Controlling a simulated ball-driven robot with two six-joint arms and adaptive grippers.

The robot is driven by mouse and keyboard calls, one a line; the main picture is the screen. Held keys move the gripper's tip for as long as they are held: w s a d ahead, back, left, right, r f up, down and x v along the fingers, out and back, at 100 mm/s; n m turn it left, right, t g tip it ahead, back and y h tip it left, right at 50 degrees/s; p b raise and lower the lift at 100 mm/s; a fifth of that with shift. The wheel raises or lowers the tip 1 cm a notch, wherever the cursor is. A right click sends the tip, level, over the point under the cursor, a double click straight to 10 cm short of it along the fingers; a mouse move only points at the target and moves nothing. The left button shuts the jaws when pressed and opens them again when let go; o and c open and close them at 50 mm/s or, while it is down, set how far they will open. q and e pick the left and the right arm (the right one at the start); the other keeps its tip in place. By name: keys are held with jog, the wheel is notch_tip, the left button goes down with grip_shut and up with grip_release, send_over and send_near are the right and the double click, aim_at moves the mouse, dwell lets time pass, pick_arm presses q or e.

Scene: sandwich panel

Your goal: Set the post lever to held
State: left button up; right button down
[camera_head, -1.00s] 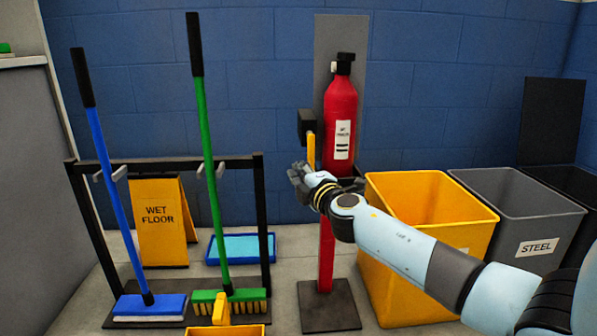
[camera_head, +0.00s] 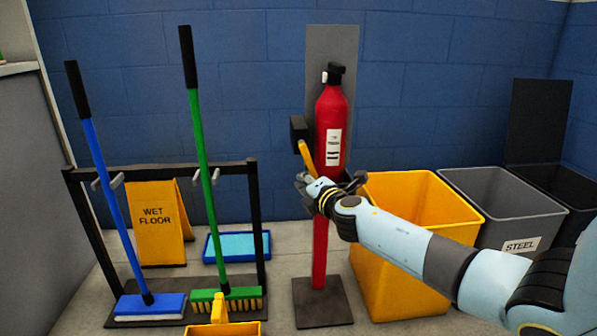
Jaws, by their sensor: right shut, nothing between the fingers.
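The post lever (camera_head: 307,156) is a yellow bar on a black block (camera_head: 299,128) at the left of the red post (camera_head: 320,255). It slants down and to the right from the block. A red fire extinguisher (camera_head: 331,110) stands on the post in front of a grey back plate. My right gripper (camera_head: 304,181) is shut and empty at the lever's lower end. I cannot tell whether it touches the lever. My left gripper is not in view.
A yellow bin (camera_head: 385,285) and a grey bin marked STEEL (camera_head: 505,208) stand to the right of the post. A black rack (camera_head: 160,166) with a blue mop (camera_head: 105,180) and a green broom (camera_head: 203,150) stands to the left. A wet floor sign (camera_head: 157,240) is behind it.

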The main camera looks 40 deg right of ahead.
aim_at(314, 173)
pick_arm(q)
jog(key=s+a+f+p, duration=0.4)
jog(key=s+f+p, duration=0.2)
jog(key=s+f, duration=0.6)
pick_arm(e)
jog(key=d+n, duration=0.1)
jog(key=s+r+n+g, duration=0.1)
jog(key=d+n, duration=0.1)
jog(key=shift+s+d+r+n+g+h, duration=0.25)
jog(key=shift+d+n+g+h, duration=0.05)
jog(key=shift+n, duration=0.1)
jog(key=d+r+n+p, duration=0.1)
jog(key=n+p, duration=0.1)
jog(key=s+d+r+n+g+h+p, duration=0.1)
jog(key=p, duration=0.2)
jog(key=s+d+r+n+g+h+p, duration=0.1)
jog(key=n+p, duration=0.1)
jog(key=p, duration=0.1)
jog(key=shift+n, duration=0.3)
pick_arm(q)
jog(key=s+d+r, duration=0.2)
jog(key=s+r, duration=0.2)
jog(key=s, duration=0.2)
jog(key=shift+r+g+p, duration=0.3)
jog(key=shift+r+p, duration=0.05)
pick_arm(e)
jog(key=shift+s+d+r, duration=0.1)
jog(key=shift+d+r, duration=0.15)
jog(key=shift+r, duration=0.05)
